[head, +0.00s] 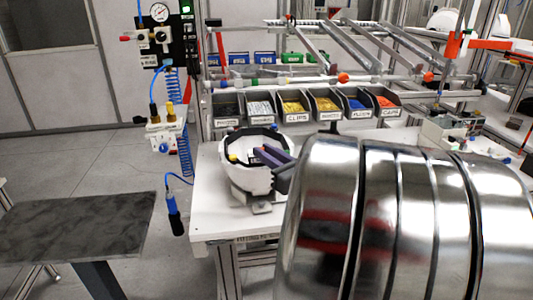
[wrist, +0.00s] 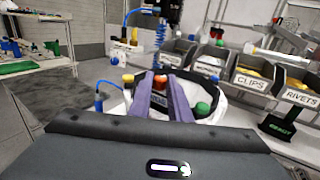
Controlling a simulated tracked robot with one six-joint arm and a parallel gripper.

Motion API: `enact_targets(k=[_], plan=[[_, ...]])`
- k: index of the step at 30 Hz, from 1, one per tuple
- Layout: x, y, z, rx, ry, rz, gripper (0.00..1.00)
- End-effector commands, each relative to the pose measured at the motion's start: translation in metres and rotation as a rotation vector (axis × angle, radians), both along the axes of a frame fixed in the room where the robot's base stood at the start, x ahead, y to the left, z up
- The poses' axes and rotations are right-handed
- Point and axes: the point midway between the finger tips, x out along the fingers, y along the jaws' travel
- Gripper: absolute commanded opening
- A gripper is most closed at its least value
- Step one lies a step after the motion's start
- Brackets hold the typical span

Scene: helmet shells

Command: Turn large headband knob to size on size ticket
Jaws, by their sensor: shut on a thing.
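A white helmet shell (head: 242,180) sits open side up in a holder (head: 258,205) on the white worktable. Its dark headband (wrist: 140,77) runs inside the rim. My gripper (head: 258,153) reaches into the shell from the right with its purple fingers. In the wrist view my gripper (wrist: 160,76) is shut on an orange-red piece (wrist: 160,83), seemingly the headband knob, mostly hidden between the fingers. A small dark plate with faint lettering (wrist: 158,101) shows between the fingers, too small to read. I cannot make out a size ticket for certain.
Labelled bins (head: 305,106) of clips, rivets and other parts stand behind the shell. A yellow piece (wrist: 128,79) and a green piece (wrist: 202,109) flank the fingers. A black stand with a green sign (wrist: 283,129) is right. A blue-hosed tool (head: 173,212) hangs left of the table.

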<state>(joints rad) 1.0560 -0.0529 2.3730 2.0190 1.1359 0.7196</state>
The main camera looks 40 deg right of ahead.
Motion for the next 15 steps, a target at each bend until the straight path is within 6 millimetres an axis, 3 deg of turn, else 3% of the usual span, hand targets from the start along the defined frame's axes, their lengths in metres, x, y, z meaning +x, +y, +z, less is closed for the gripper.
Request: enact_targets(k=[15], plan=[[0.0019,0.0072,0.0023,-0.001,-0.006,-0.202,0.0]])
